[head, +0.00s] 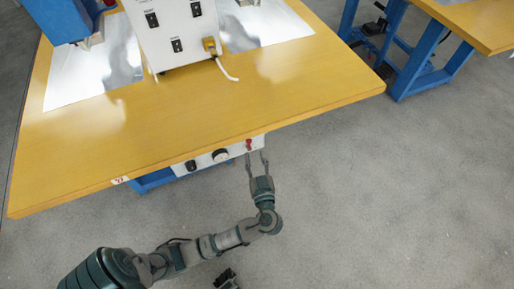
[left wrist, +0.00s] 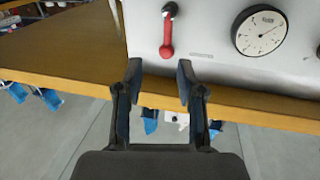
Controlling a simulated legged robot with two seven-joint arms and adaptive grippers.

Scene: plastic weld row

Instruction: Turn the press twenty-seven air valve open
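The air valve's red lever (head: 248,144) sits on a white panel (head: 205,159) under the front edge of the yellow table. In the left wrist view the red lever (left wrist: 167,40) points down in the picture from a dark pivot, beside a round gauge (left wrist: 259,31). My left gripper (head: 256,157) is open, its fingers pointing at the panel close to the lever. In the left wrist view the fingertips (left wrist: 159,72) are apart with nothing between them, and the lever's end lies just beyond the gap. A dark piece at the head view's bottom edge may be my right gripper (head: 227,279); its state is unclear.
The yellow table (head: 200,110) overhangs the panel and bears a white control box (head: 178,38) with a cable. A small tag (head: 120,180), not clearly legible, is on its edge. A dark knob (head: 220,155) sits left of the lever.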

